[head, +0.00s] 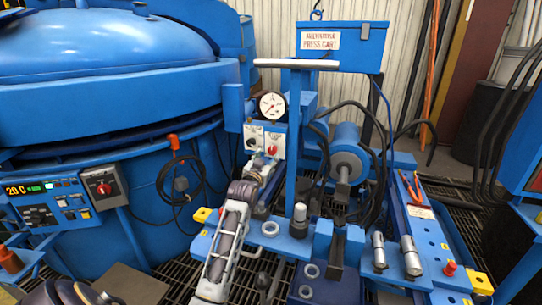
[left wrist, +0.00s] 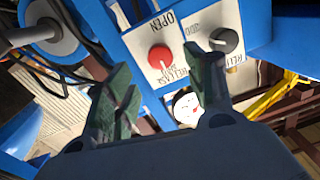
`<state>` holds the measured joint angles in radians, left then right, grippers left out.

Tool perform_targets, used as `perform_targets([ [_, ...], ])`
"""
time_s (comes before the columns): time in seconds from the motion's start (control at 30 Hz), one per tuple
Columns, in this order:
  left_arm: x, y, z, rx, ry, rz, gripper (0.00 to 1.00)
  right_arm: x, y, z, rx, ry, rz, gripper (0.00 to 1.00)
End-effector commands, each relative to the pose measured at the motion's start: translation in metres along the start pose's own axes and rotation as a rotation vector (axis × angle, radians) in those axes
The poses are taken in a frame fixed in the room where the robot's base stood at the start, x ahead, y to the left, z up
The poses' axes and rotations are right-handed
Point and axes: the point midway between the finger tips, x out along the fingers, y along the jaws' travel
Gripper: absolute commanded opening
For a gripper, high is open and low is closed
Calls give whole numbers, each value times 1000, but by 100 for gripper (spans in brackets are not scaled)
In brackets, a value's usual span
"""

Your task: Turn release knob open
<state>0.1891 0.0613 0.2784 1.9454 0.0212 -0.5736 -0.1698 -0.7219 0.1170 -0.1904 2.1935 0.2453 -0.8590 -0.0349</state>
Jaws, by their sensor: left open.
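The red release knob (head: 272,149) sits on a white plate below the round gauge in the head view. In the left wrist view the red knob (left wrist: 159,58) shows on its white plate, with the words OPEN and RELEASE printed around it. My left gripper (head: 262,168) reaches up to just below and in front of the knob plates. Its two fingers (left wrist: 163,88) are apart and empty, with the red knob seen beyond the gap between them. I see no contact with the knob. My right gripper is not in view.
A black knob (head: 251,143) on a grey plate sits beside the red one; the right finger partly overlaps that plate in the wrist view. A pressure gauge (head: 272,105) is just above. A blue post (head: 293,135) stands close on the right. Cables hang around the press cylinder (head: 348,155).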

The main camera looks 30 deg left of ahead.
Motion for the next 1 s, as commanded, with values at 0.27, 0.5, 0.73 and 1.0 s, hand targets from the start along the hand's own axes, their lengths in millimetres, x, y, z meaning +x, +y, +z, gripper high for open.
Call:
perform_targets([
  [0.27,22,0,0,-1,1,0,54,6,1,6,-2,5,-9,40],
  [0.5,40,0,1,0,0,0,54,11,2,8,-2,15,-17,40],
  [0.73,54,0,0,0,1,-1,54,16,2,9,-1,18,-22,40],
  [1.0,59,0,0,0,0,0,54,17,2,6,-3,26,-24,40],
])
